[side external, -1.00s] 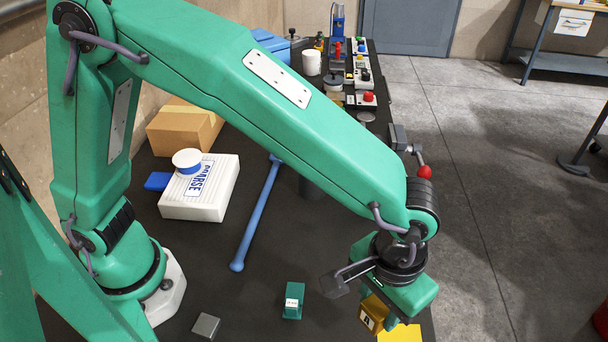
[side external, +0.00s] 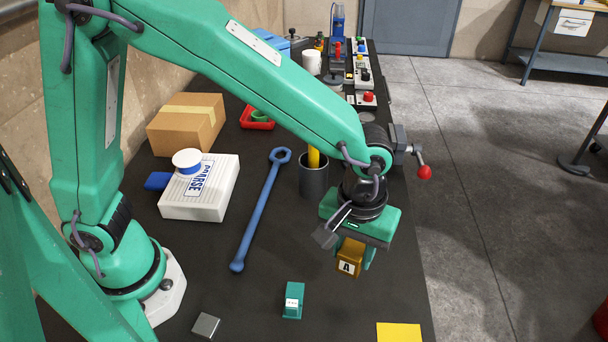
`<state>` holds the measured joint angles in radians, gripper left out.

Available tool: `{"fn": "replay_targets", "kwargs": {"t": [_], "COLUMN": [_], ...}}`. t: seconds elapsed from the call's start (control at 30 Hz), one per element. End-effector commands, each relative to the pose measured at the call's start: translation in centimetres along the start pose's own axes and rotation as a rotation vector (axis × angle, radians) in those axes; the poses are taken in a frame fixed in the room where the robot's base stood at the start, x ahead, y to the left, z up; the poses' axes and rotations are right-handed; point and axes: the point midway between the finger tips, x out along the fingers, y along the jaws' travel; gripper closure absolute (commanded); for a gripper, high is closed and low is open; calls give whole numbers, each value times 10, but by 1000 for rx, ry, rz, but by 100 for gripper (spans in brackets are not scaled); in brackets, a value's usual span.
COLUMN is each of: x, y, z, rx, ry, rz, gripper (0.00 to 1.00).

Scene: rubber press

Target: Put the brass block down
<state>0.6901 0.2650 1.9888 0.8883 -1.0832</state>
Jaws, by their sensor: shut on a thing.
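The brass block (side external: 349,258) carries a white label with the letter A. My gripper (side external: 356,254) is shut on it, pointing down. The block hangs over the dark bench, behind the yellow square; I cannot tell its exact height. The near finger and the top of the block are partly hidden by the gripper body. The yellow square (side external: 399,332) lies flat and bare at the bench's front right edge.
A teal block (side external: 293,300) and a grey metal block (side external: 206,326) stand on the bench. A red-knobbed vise handle (side external: 424,172) juts past the right edge.

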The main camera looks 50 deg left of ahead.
Motion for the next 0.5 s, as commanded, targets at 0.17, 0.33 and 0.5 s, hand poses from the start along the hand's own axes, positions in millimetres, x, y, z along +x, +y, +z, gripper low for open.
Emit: {"fn": "replay_targets", "kwargs": {"t": [0.17,0.33,0.5], "x": [16,32,47], "y": [-5,-9,-13], "z": [-27,-54,-79], "rx": [-4,-4,-3], "ry": [0,0,0], "rz": [-1,0,1], "gripper": [100,100,100]}}
